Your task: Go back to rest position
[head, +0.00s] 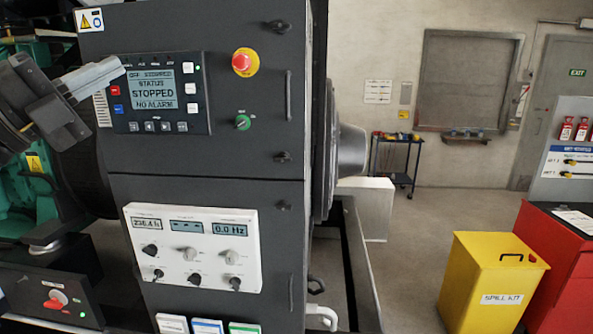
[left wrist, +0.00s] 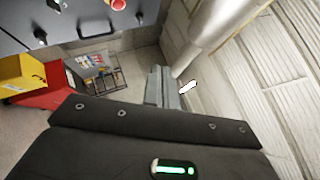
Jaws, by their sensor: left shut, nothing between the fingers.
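My left gripper (head: 98,76) comes in from the left in the head view, in front of the upper left part of the dark control cabinet (head: 205,195). Its fingers are shut and empty, with the tips beside the left edge of the controller panel (head: 155,92). I cannot tell whether they touch it. The controller screen reads "STOPPED" and "NO ALARM". The left gripper also shows in the left wrist view (left wrist: 163,90), pointing past the cabinet. My right gripper is in neither view.
A white meter panel (head: 192,247) is below. A yellow spill kit bin (head: 490,285) and a red cabinet (head: 560,260) stand at right. Open floor lies between.

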